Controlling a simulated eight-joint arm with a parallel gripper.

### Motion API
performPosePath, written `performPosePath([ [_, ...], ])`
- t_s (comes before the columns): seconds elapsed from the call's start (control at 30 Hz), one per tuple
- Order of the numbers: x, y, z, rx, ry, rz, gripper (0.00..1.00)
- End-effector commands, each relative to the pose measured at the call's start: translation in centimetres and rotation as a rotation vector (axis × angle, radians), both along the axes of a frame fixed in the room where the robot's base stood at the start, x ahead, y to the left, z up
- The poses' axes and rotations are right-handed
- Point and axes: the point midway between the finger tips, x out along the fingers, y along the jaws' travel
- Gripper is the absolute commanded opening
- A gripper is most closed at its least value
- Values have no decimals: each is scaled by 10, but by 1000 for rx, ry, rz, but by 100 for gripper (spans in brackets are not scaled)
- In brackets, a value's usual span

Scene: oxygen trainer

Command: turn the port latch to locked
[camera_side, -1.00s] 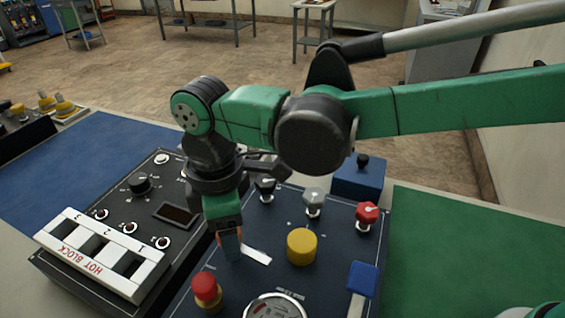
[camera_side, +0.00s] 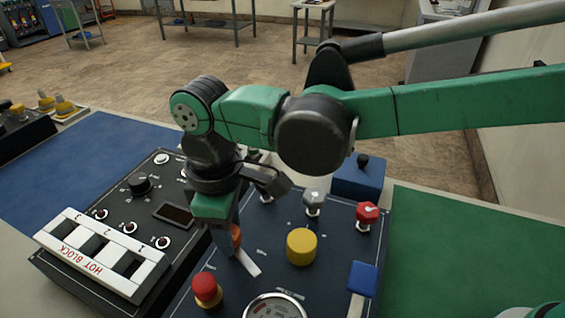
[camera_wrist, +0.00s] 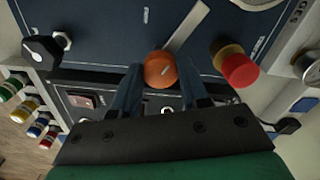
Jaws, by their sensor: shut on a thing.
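The port latch shows as an orange round hub (camera_side: 236,235) with a flat white bar (camera_side: 249,264) on the dark blue panel. In the side view the bar points down and to the right. My gripper (camera_side: 226,238) points down at the hub and partly hides it. In the wrist view my gripper (camera_wrist: 160,82) has one finger on each side of the orange hub (camera_wrist: 160,69), shut on it. The white bar (camera_wrist: 187,25) runs up and right from the hub there. No lock marking can be read.
A red button (camera_side: 206,288) and a yellow knob (camera_side: 301,246) stand near the latch. Grey (camera_side: 314,201) and red (camera_side: 367,214) knobs stand behind. A gauge (camera_side: 275,308) is at the front. A hot block (camera_side: 100,252) lies to the left. The green mat (camera_side: 470,250) is largely clear.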

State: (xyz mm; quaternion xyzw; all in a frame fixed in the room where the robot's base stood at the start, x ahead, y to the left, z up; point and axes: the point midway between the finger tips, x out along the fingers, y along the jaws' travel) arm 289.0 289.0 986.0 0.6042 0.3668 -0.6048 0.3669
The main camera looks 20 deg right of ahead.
Motion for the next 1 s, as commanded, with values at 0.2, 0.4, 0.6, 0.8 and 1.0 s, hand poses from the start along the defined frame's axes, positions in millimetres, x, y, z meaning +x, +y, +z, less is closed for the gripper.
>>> performPosePath([
  [0.2, 0, 0, 0, 0, -1, -206, 0],
  [0.4, 0, 1, 0, 1, -2, -396, 0],
  [0.6, 0, 1, 0, 1, -1, -582, 0],
  [0.8, 0, 1, 0, 2, -2, -743, 0],
  [1.0, 0, 1, 0, 2, -2, -863, 0],
])
